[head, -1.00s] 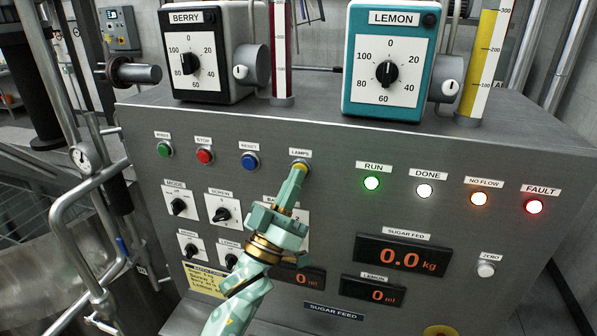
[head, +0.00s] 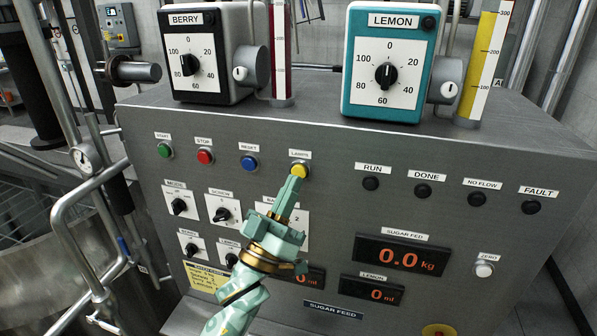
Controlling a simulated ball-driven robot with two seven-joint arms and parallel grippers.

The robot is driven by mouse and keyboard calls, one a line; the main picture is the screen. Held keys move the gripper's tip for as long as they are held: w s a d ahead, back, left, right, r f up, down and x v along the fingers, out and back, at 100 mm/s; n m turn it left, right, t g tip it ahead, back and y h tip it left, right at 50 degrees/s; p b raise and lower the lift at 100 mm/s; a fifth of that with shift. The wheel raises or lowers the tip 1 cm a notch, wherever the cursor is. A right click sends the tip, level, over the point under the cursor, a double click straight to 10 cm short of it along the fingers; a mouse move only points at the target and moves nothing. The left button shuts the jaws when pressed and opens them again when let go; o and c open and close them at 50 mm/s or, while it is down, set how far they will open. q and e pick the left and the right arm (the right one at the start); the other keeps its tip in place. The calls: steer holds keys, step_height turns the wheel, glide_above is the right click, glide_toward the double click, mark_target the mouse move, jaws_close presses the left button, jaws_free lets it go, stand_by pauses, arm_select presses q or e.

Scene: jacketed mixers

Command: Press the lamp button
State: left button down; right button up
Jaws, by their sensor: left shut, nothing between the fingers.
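The yellow button labelled LAMPS (head: 299,170) is on the grey control panel, at the right end of a row with the green START, red STOP and blue RESET buttons. My left gripper (head: 290,184) is shut and empty. Its fingertips point up at the yellow button, just below it in the picture; I cannot tell whether they touch it. The RUN lamp (head: 371,184), DONE lamp (head: 423,191), NO FLOW lamp (head: 475,199) and FAULT lamp (head: 530,207) are all dark. My right gripper is not in view.
The blue RESET button (head: 249,163) is just left of the LAMPS button. Selector knobs sit below, partly hidden by my left arm. The BERRY dial box (head: 210,50) and LEMON dial box (head: 388,62) stand on the panel top. A bent metal pipe (head: 62,215) runs at the left.

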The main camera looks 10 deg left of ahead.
arm_select(q)
steer(key=s+p, duration=0.1)
steer(key=s, duration=0.4)
steer(key=shift+a+p, duration=0.1)
steer(key=shift+p, duration=0.25)
steer(key=shift+w, duration=0.1)
